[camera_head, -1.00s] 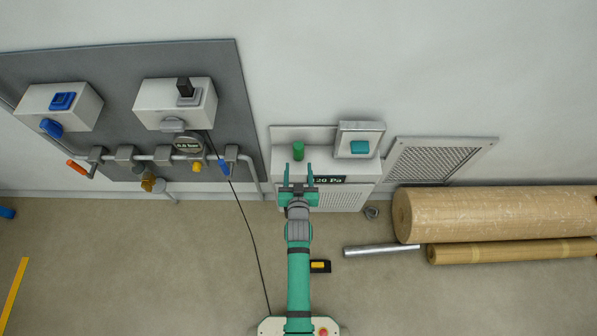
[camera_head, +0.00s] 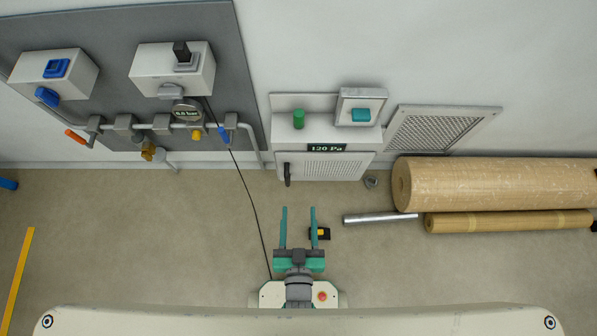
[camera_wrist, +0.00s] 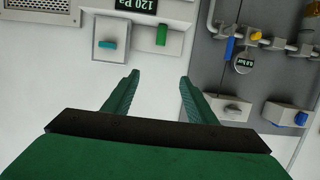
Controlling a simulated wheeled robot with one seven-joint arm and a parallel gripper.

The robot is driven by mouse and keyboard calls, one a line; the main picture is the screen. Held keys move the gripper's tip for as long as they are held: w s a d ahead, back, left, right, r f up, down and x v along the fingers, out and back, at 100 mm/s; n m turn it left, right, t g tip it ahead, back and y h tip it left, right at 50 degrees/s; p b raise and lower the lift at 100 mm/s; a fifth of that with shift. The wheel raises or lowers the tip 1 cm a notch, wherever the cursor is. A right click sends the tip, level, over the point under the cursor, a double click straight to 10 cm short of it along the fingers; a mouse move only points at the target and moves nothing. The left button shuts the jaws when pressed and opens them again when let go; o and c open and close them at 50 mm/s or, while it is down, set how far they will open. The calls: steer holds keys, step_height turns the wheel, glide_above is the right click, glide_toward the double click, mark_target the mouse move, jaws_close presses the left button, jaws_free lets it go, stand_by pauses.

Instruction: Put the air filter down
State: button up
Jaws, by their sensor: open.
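My gripper (camera_head: 298,212) is open and empty. Its two green fingers are apart, over the floor in front of a white cabinet (camera_head: 282,135) in the head view. The cabinet has a grille front, a black handle (camera_head: 287,174) at its left and a display (camera_head: 327,148) reading 120 Pa. A green cylinder (camera_head: 299,119) and a box with a teal switch (camera_head: 360,115) are on its upper part. In the wrist view my gripper (camera_wrist: 160,82) is clear of the green cylinder (camera_wrist: 161,35). I cannot make out a separate air filter in any view.
A grey panel (camera_head: 90,30) with pipes, valves and switch boxes is at the left. A wall grille (camera_head: 440,130), a large brown roll (camera_head: 500,183) and a metal tube (camera_head: 380,218) are at the right. A black-yellow item (camera_head: 322,234) lies beside my gripper. Floor at left is mostly open.

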steer(key=s+r, duration=0.7)
steer(key=r, duration=0.2)
steer(key=shift+s, duration=0.25)
steer(key=shift+r, duration=0.1)
stand_by(0.7)
